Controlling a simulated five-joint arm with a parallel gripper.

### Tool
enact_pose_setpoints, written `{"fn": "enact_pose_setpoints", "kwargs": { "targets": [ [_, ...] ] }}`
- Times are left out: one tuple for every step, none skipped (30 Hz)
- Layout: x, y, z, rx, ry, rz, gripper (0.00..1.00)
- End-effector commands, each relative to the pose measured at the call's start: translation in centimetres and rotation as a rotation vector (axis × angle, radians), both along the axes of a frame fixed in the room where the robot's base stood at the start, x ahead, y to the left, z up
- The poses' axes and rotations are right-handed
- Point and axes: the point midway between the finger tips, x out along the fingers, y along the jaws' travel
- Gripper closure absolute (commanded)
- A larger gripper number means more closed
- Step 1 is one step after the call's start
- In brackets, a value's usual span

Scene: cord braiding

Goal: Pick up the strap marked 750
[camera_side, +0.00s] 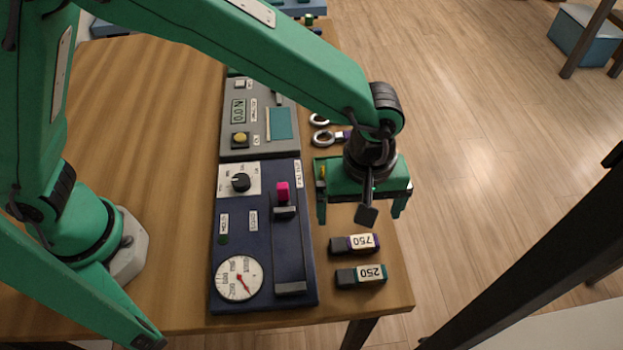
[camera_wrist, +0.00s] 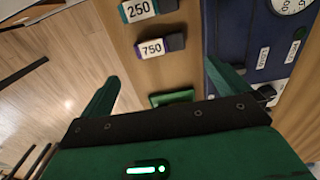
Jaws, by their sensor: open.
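The strap marked 750 (camera_side: 362,242) lies on the table near its right edge, just right of the blue panel. It has a white label, a purple edge and a dark end. In the wrist view the 750 strap (camera_wrist: 152,48) lies ahead of my fingers, between their lines. My gripper (camera_side: 362,205) is above the table, a little behind the 750 strap in the side view. Its green fingers stand wide apart and hold nothing. In the wrist view my gripper (camera_wrist: 165,85) is also open, apart from the strap.
A similar strap marked 250 (camera_side: 370,273) lies beside the 750 strap, nearer the table's front edge. A blue panel (camera_side: 255,200) with a slider and gauge is to the left. A grey panel (camera_side: 240,90) and metal rings (camera_side: 322,137) lie farther back. Bare wood surrounds the straps.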

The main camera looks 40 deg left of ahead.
Motion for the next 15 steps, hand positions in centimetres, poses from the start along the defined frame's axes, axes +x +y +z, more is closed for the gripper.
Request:
{"fn": "enact_pose_setpoints", "kwargs": {
  "targets": [
    [-0.2, -0.5, -0.5, 0.005, 0.005, 0.007, 0.0],
    [-0.3, -0.7, -0.7, 0.006, 0.006, 0.012, 0.0],
    [-0.4, -0.9, -0.9, 0.008, 0.008, 0.016, 0.0],
    [-0.5, -1.0, -0.9, 0.009, 0.008, 0.018, 0.0],
    [-0.5, -1.1, -1.0, 0.009, 0.009, 0.02, 0.0],
    [-0.5, -1.1, -1.0, 0.009, 0.009, 0.022, 0.0],
    [-0.5, -1.1, -1.0, 0.009, 0.009, 0.023, 0.0],
    [-0.5, -1.1, -1.0, 0.009, 0.009, 0.023, 0.0],
    [-0.5, -1.1, -1.1, 0.009, 0.009, 0.023, 0.0],
    [-0.5, -1.1, -1.1, 0.009, 0.009, 0.023, 0.0],
    [-0.5, -1.0, -1.2, 0.011, 0.009, 0.023, 0.0],
    [-0.5, -1.0, -1.5, 0.011, 0.009, 0.023, 0.0],
    [-0.5, -1.0, -1.7, 0.011, 0.01, 0.022, 0.0],
    [-0.5, -1.0, -1.9, 0.011, 0.01, 0.022, 0.0],
    [-0.5, -1.0, -2.3, 0.011, 0.01, 0.022, 0.0]
  ]
}}
